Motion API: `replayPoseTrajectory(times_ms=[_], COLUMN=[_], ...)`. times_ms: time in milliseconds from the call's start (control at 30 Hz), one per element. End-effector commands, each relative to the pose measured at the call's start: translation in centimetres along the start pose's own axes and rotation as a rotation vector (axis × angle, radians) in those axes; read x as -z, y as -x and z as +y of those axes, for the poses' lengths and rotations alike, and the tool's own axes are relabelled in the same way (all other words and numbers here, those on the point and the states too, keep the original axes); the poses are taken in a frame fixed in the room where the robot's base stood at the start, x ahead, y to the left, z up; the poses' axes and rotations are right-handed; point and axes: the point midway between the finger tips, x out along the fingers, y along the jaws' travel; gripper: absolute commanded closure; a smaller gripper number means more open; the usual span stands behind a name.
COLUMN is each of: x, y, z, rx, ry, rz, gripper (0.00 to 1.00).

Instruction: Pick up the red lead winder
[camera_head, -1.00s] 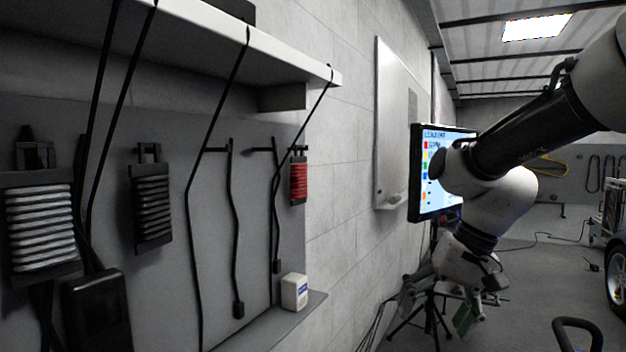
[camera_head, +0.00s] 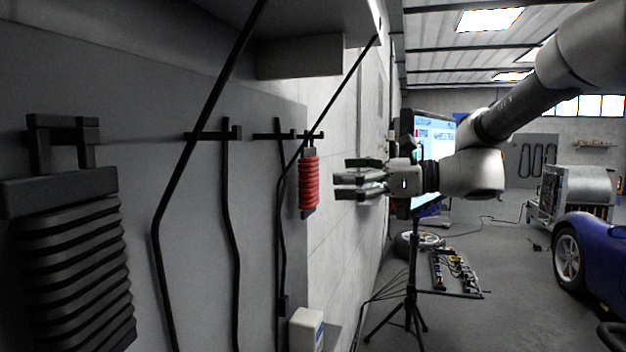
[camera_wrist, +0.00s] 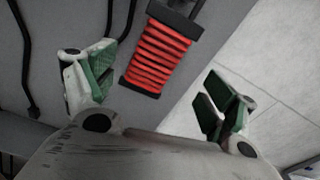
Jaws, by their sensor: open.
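The red lead winder (camera_head: 309,182) hangs from a black hook near the right edge of the grey wall panel. It has red ribbed windings between black end pieces. In the wrist view the winder (camera_wrist: 160,58) is tilted and lies ahead of my gripper (camera_wrist: 158,92), between the two fingers and nearer the left one. In the head view my gripper (camera_head: 348,179) points left toward the winder, with its fingertips a little to the right of it. The fingers, with green pads, are spread and empty. They do not appear to touch the winder.
A large black winder (camera_head: 72,270) hangs at the left. Black leads (camera_head: 229,210) hang from hooks beside the red winder. A white box (camera_head: 306,330) sits below it. A shelf (camera_head: 300,60) is overhead. A tripod (camera_head: 413,290) and a blue car (camera_head: 590,255) stand right.

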Motion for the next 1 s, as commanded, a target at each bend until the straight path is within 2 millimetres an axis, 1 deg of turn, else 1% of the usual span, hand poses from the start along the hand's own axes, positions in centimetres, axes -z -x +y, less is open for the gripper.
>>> replayPoseTrajectory(times_ms=[33, 100, 233, 333, 567, 700, 800, 900, 1000], x=[-0.7, -1.3, -1.5, -1.5, -1.7, -2.0, -2.0, -2.1, -2.1], y=[-0.2, -0.3, -0.4, -1.0, -3.8, -6.1, -7.4, -8.1, -8.2], z=[-0.2, -0.2, -0.1, -0.1, 0.1, 0.2, 0.2, 0.1, 0.1], rx=[0.007, 0.010, 0.002, 0.000, -0.002, -0.003, -0.002, 0.000, 0.001], ry=[-0.042, -0.098, -0.162, -0.185, -0.186, -0.185, -0.184, -0.184, -0.184], rz=[-0.026, -0.051, -0.060, -0.058, -0.057, -0.058, -0.057, -0.056, -0.057], gripper=[0.14, 0.14, 0.14, 0.14, 0.14, 0.14, 0.14, 0.14, 0.14])
